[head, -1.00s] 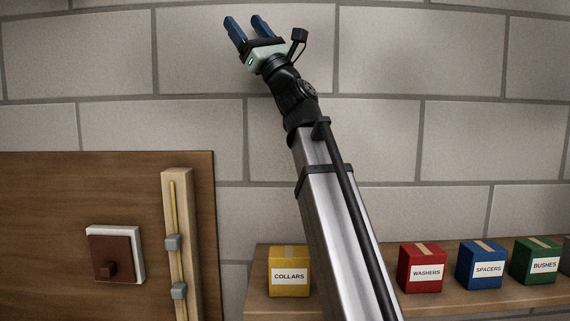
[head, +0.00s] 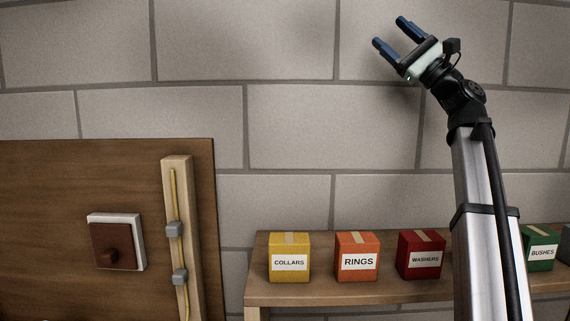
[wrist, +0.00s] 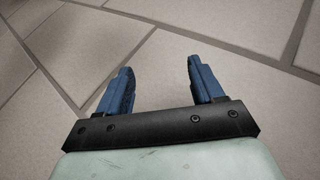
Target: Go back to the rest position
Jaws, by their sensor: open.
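My gripper (head: 394,37) is raised at the upper right of the head view, in front of the block wall. Its two blue fingers stand apart with nothing between them. In the wrist view my gripper (wrist: 160,88) also shows open and empty, with only the grey block wall behind the fingers. It touches nothing that I can see.
A shelf (head: 300,291) holds boxes: yellow COLLARS (head: 289,258), orange RINGS (head: 358,258), red WASHERS (head: 421,256) and green BUSHES (head: 541,250). My arm hides part of the row. A brown board (head: 60,200) with a switch (head: 113,245) and a wooden post (head: 178,180) stand at left.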

